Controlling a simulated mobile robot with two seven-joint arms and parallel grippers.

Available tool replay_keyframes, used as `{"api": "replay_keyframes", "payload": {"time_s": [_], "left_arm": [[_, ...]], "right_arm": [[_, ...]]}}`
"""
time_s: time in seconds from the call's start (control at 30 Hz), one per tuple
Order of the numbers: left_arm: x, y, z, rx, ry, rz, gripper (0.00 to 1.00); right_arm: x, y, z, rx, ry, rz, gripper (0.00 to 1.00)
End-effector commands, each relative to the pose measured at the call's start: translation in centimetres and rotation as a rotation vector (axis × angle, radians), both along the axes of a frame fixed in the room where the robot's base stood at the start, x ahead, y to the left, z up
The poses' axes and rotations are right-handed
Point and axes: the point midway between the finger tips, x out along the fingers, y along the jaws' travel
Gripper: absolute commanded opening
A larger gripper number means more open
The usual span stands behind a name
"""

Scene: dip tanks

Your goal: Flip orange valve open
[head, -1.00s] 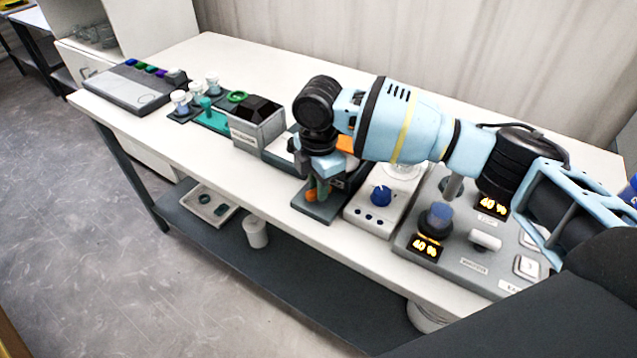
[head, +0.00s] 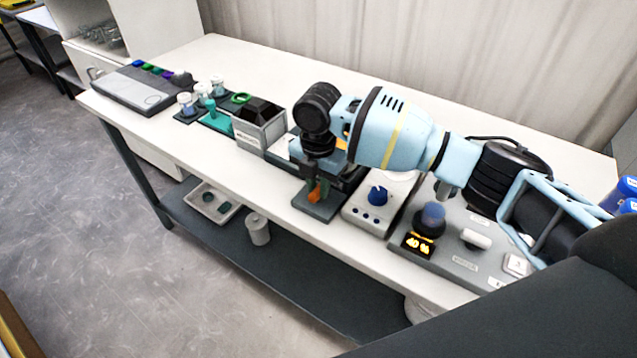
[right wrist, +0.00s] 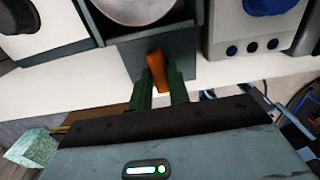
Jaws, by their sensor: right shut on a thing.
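The orange valve (right wrist: 158,70) shows in the right wrist view as a short orange handle at the front edge of a dark grey stand (right wrist: 118,48). My right gripper (right wrist: 160,84) has its green fingers on either side of the handle and is shut on it. In the head view the orange handle (head: 314,196) shows low between the fingers of my right gripper (head: 319,190), above the stand's dark base (head: 318,208). My wrist hides the upper part of the stand. My left gripper is not in view.
A white device with a blue knob (head: 377,195) stands close to the right of the stand. Further right is a grey panel with a lit display (head: 417,243). A grey box (head: 259,125) stands to the left. The bench's front edge (head: 285,205) is close by.

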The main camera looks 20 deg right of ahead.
Motion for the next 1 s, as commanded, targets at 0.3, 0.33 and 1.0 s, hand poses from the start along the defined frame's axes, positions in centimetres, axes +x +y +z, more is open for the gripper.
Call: {"api": "replay_keyframes", "payload": {"time_s": [0.3, 0.33, 1.0], "left_arm": [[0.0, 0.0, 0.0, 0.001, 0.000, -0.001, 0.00], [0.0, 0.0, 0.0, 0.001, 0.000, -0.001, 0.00], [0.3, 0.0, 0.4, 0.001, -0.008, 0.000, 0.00]], "right_arm": [[0.0, 0.1, 0.0, 0.000, 0.001, 0.001, 0.40], [0.0, 0.1, 0.0, 0.000, 0.001, 0.001, 0.40], [0.0, 0.1, 6.2, 0.001, -0.002, 0.001, 0.40]]}}
